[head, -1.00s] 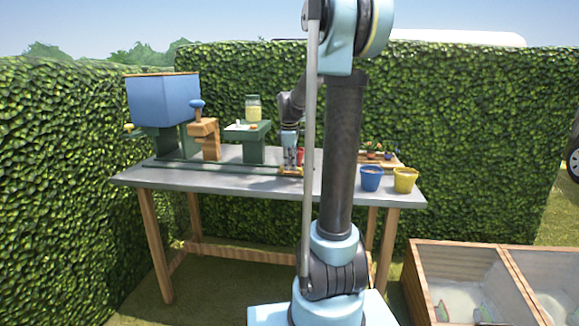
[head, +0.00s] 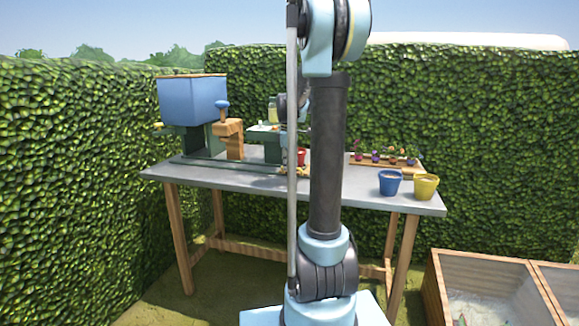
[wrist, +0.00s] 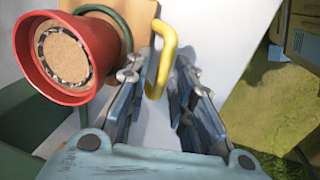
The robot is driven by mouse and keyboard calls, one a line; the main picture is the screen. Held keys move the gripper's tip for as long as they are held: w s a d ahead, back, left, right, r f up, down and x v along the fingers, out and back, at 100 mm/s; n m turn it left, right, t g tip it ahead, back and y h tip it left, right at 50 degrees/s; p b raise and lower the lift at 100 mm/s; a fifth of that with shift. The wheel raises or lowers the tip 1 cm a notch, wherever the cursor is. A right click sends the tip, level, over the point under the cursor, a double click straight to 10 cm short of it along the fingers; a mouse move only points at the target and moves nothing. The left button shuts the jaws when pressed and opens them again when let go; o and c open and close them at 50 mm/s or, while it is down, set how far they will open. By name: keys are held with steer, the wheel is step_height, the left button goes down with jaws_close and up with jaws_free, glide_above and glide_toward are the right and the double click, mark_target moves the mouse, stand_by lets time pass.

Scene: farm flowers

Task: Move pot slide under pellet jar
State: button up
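The pot slide carries a red pot (head: 301,157) and has a yellow handle (wrist: 165,55). The red pot (wrist: 62,52) fills the upper left of the wrist view, with a brown round surface inside its rim. My gripper (wrist: 168,75) is open, its two fingers apart on either side of the handle. In the head view my arm hides most of the gripper and part of the slide. The pellet jar (head: 272,114) is clear with yellowish contents. It stands on a green stand (head: 264,139), left of the red pot and partly behind my arm.
A blue hopper (head: 192,99) and a wooden block with a blue knob (head: 222,106) stand left on the grey table (head: 335,187). Blue (head: 389,183) and yellow (head: 425,187) pots sit front right. A wooden flower tray (head: 385,166) lies behind them.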

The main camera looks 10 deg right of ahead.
stand_by(0.3)
step_height(320, 180, up, 12)
steer(key=s+a, duration=0.1)
steer(key=s, duration=0.1)
steer(key=shift+f, duration=0.15)
steer(key=shift+c, duration=0.2)
